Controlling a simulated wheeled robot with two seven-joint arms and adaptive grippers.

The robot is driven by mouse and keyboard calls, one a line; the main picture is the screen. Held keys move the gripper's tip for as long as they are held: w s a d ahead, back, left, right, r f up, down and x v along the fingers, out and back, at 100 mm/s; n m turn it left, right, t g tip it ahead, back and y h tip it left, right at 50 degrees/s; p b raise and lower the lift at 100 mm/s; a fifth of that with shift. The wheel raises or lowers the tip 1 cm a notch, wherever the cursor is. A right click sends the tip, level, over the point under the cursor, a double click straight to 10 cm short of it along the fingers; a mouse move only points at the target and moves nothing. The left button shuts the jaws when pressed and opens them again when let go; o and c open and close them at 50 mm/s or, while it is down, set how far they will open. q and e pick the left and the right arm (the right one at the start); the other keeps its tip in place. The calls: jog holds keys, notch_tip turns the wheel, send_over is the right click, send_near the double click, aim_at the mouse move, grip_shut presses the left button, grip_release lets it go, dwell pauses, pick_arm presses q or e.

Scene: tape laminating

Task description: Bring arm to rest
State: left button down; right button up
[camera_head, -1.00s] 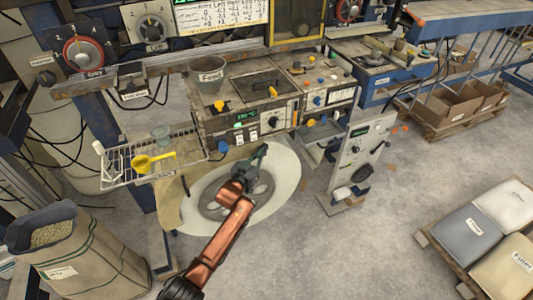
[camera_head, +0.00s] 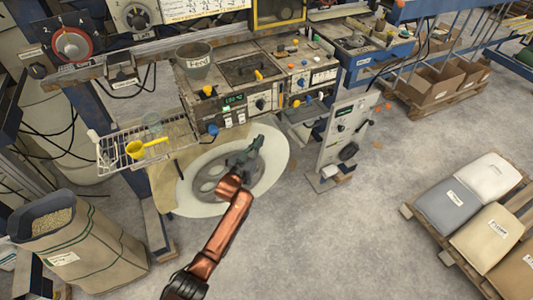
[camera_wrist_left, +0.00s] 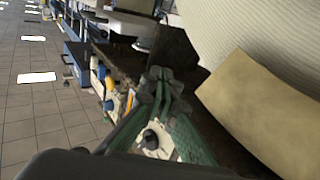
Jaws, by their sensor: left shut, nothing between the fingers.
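My left arm reaches up from the bottom of the head view. Its gripper (camera_head: 256,143) is shut and empty, in front of the large pale roll (camera_head: 273,165) under the workbench. In the left wrist view the shut fingers (camera_wrist_left: 160,82) show near the middle, with the ribbed pale roll (camera_wrist_left: 260,35) and a tan sheet (camera_wrist_left: 265,115) at the right. I cannot tell whether the gripper touches the roll. My right gripper is not in view.
The bench with the control panel (camera_head: 240,108) stands above the roll. A wire rack (camera_head: 110,155) with a yellow scoop (camera_head: 140,148) juts out at left. A grain sack (camera_head: 80,250) stands lower left, and a pallet with sacks (camera_head: 450,205) at right. The middle floor is clear.

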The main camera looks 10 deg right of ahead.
pick_arm(q)
jog(key=s+d+p, duration=0.1)
jog(key=s, duration=0.6)
jog(key=shift+d+f+p, duration=0.25)
jog(key=shift+d+p, duration=0.1)
jog(key=shift+p, duration=0.05)
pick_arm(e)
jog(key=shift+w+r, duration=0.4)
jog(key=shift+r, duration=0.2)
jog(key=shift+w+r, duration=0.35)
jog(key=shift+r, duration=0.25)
